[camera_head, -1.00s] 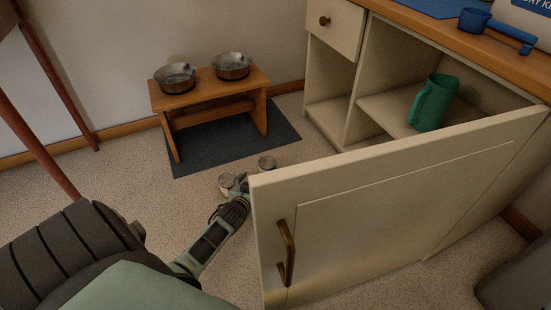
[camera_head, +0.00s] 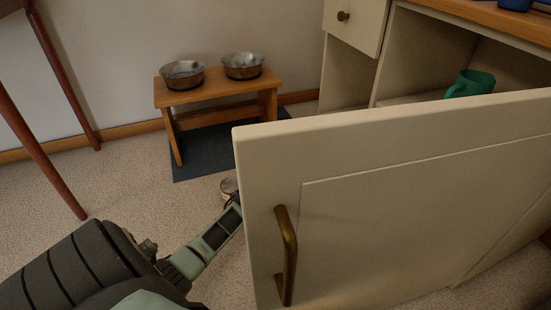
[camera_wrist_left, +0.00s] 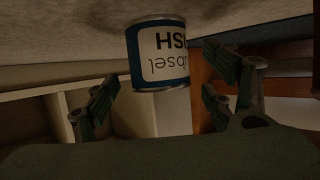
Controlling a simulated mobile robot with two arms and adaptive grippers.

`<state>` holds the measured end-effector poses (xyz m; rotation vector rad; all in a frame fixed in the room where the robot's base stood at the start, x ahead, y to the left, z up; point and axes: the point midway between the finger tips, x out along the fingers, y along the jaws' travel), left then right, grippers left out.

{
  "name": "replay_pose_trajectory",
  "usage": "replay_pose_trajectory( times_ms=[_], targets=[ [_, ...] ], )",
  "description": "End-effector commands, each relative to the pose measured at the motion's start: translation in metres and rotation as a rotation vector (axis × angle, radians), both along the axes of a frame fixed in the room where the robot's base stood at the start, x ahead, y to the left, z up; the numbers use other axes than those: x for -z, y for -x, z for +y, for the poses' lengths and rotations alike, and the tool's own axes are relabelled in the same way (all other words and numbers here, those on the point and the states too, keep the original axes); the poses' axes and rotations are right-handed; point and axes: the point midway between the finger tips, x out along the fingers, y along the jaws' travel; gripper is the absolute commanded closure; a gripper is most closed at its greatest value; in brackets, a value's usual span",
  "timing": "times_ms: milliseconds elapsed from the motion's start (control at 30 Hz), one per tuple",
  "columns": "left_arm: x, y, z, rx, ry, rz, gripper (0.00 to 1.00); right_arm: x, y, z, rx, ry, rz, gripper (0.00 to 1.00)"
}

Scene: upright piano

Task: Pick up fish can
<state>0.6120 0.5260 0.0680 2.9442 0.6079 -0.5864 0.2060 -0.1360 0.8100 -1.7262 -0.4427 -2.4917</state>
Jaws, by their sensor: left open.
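A can (camera_wrist_left: 158,55) with a blue and white label and large dark letters shows upside down in the left wrist view, in the upper middle. My left gripper (camera_wrist_left: 163,74) is open, with one finger on each side of the can in the picture. I cannot tell whether the fingers touch it. In the head view, a small can (camera_head: 229,187) stands on the carpet at the edge of the open cabinet door. The door hides most of my left gripper there. My right gripper is not in view.
The open cabinet door (camera_head: 400,200) with its brass handle (camera_head: 287,255) fills the right side, close to my left arm. A wooden stand (camera_head: 218,90) with two metal bowls is behind, on a dark mat (camera_head: 205,150). A green mug (camera_head: 472,83) sits in the cabinet.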

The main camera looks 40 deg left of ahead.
Motion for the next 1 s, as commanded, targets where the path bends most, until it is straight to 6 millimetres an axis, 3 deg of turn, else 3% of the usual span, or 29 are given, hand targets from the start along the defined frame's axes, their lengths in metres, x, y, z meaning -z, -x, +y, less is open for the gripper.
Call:
replay_pose_trajectory(
  times_ms=[33,100,467,1000],
  targets=[
    [0.0068,-0.0066,0.0023,0.001,-0.001,-0.002,0.24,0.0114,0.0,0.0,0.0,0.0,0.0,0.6],
    [0.0082,-0.011,0.0045,0.0,0.0,-0.001,0.24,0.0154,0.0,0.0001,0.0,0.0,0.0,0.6],
    [0.0062,-0.0152,0.0061,0.0,0.0,0.0,0.25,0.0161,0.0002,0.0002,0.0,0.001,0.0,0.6],
    [0.0066,-0.015,0.0059,0.001,0.001,-0.001,0.72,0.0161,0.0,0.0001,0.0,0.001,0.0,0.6]
  ],
)
